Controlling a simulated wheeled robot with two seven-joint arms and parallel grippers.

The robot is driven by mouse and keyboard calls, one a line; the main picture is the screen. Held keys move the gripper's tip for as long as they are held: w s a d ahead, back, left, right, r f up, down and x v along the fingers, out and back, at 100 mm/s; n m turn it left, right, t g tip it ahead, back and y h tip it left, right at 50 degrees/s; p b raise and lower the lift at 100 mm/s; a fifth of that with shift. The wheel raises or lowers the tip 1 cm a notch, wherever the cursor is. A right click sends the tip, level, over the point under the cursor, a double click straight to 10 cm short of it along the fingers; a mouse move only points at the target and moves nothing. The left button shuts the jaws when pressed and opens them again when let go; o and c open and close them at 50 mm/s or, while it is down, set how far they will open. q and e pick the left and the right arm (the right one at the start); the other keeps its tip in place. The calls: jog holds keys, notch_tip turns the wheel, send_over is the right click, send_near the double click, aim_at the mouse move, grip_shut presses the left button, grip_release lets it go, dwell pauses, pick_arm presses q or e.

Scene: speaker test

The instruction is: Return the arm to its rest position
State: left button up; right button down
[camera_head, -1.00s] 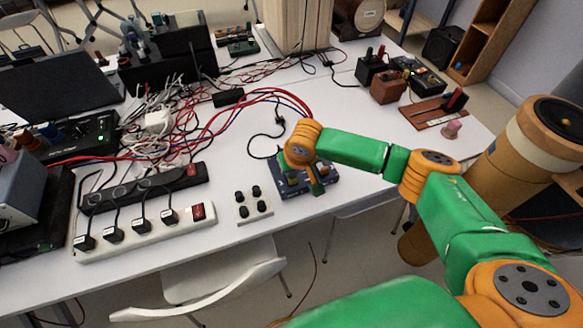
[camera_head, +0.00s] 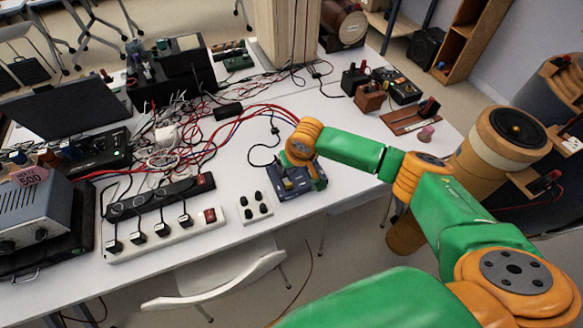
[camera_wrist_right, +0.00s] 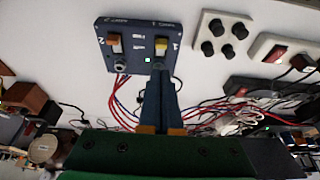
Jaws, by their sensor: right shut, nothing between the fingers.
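My right arm reaches in from the right in the head view. Its gripper (camera_head: 287,182) is over the blue switch box (camera_head: 312,183), partly hidden by the orange wrist. In the right wrist view the fingers (camera_wrist_right: 158,78) are together and empty. They point at the lower edge of the blue box (camera_wrist_right: 143,45), below its yellow switch (camera_wrist_right: 161,31). An orange switch (camera_wrist_right: 113,40) sits to the left of that one. I cannot tell whether the fingertips touch the box. My left gripper is not in view.
A white panel with black knobs (camera_head: 254,207) and a white power strip (camera_head: 160,242) lie left of the box. Red cables (camera_head: 262,110) run behind it. A white chair (camera_head: 215,282) stands at the table's front edge. The white table (camera_head: 355,170) is clear right of the box.

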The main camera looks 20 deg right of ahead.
jog(key=s+a+n+y, duration=0.1)
jog(key=s+a, duration=0.2)
jog(key=s, duration=0.2)
jog(key=s+a+f+n+y, duration=0.1)
jog(key=s+a, duration=0.2)
jog(key=s, duration=0.1)
jog(key=s+a+f+n+y, duration=0.1)
jog(key=s+a, duration=0.3)
jog(key=s, duration=0.1)
jog(key=shift+s+a+f+n, duration=0.1)
jog(key=shift+s+f+n, duration=0.05)
jog(key=shift+s+n, duration=0.2)
jog(key=s+d+m+h, duration=0.2)
jog(key=s+d+h, duration=0.1)
jog(key=s+d, duration=0.7)
notch_tip(320, 180, down, 17)
jog(key=g, duration=0.2)
jog(key=s+d+f+b, duration=0.1)
jog(key=s+d+f, duration=0.2)
jog(key=s+f, duration=0.7)
jog(key=s, duration=0.3)
jog(key=shift+f+g, duration=0.35)
jog(key=shift+g, duration=0.05)
